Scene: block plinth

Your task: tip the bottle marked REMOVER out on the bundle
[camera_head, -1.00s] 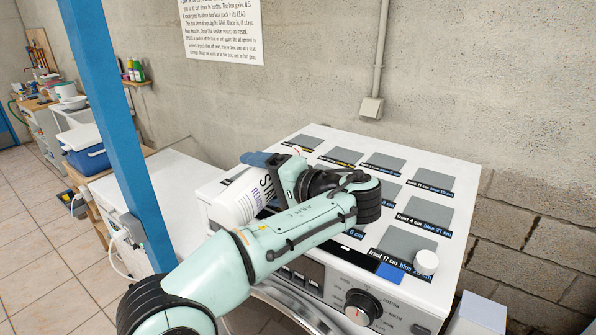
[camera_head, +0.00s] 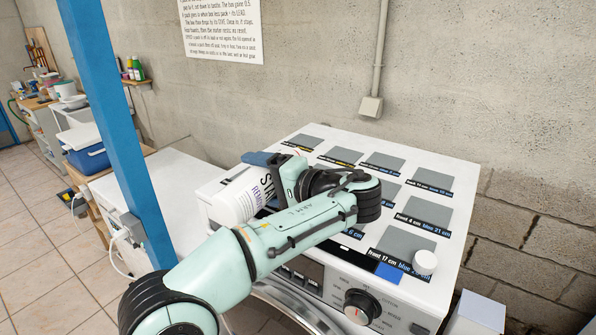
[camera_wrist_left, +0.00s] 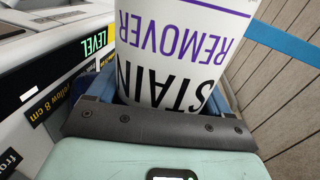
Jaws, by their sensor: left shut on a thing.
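The white bottle (camera_head: 236,201) marked STAIN REMOVER is held at the left of the machine top in the head view. It is strongly tilted, its lettering running down to the lower left. My left gripper (camera_head: 268,174) is shut around it, with one blue finger showing on the far side. In the left wrist view the bottle (camera_wrist_left: 182,45) sits between the blue fingers (camera_wrist_left: 165,88), its lettering upside down. The bottle's end near the gripper is hidden by the arm. I cannot make out a bundle in either view. My right gripper is not in view.
The white machine (camera_head: 455,255) has several grey squares with printed labels on top. A small white cylinder (camera_head: 426,262) stands at its front right. A blue post (camera_head: 115,130) rises at the left, beside a white-topped unit (camera_head: 180,195). A block wall closes the back.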

